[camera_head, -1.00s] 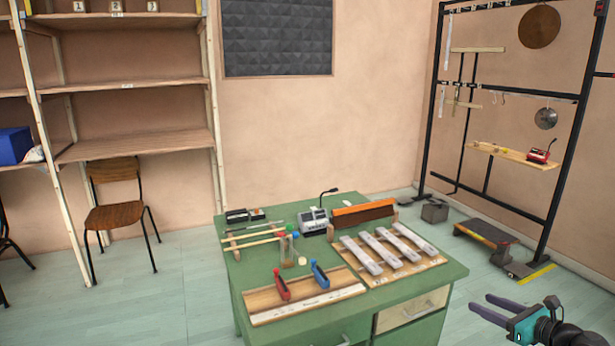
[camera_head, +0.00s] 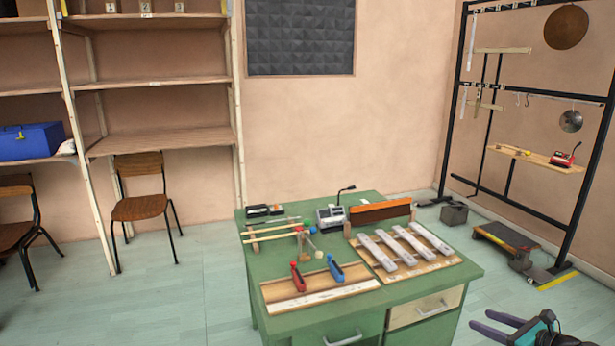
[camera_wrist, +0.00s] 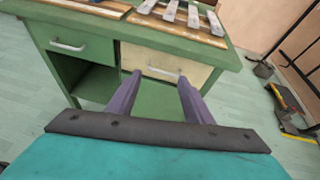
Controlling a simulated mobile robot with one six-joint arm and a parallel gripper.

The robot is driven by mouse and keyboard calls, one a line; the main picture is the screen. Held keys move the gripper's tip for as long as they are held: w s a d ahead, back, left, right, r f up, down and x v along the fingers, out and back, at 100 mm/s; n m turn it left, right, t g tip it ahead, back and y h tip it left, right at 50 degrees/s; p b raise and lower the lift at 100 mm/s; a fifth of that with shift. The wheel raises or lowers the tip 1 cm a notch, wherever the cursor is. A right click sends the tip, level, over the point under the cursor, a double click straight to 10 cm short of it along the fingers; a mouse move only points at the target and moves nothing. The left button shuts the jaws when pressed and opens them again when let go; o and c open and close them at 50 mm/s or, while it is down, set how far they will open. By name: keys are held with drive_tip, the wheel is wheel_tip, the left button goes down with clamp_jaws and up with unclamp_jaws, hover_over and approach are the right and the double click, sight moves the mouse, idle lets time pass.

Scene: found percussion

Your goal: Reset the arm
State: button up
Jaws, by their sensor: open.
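My gripper (camera_head: 492,326) is at the lower right of the head view, in front of and to the right of the green desk (camera_head: 470,268). Its two purple fingers are apart with nothing between them. In the wrist view my gripper (camera_wrist: 158,84) points at the desk's front, with the pale drawer (camera_wrist: 150,62) beyond the fingertips. The fingers appear clear of the desk.
The desk carries metal bars on a board (camera_head: 410,246), red (camera_head: 298,277) and blue (camera_head: 335,268) clamp-like tools and an orange-brown block (camera_head: 380,212). A black rack (camera_head: 452,100) stands right, a low dark platform (camera_head: 505,238) by it.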

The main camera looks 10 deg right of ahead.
drive_tip(key=w+a+f+n+g+y+p, duration=0.15)
drive_tip(key=a+f+n+g, duration=0.45)
drive_tip(key=a+f, duration=0.8)
drive_tip(key=w+a+f+n+g+y, duration=0.25)
drive_tip(key=a+f+n, duration=0.45)
drive_tip(key=a+f, duration=0.6)
drive_tip(key=s+a+f+n+g+h, duration=0.3)
drive_tip(key=s+a+f+n+g, duration=0.2)
drive_tip(key=s+a+n, duration=0.5)
drive_tip(key=s+a+f+n+g+h+p, duration=0.1)
drive_tip(key=s+a+f+n+g+h, duration=0.2)
drive_tip(key=s+a+f+n, duration=0.7)
drive_tip(key=shift+s+g, duration=1.1)
drive_tip(key=shift+g, duration=0.05)
drive_tip(key=shift+o, duration=0.4)
drive_tip(key=shift+a, duration=0.1)
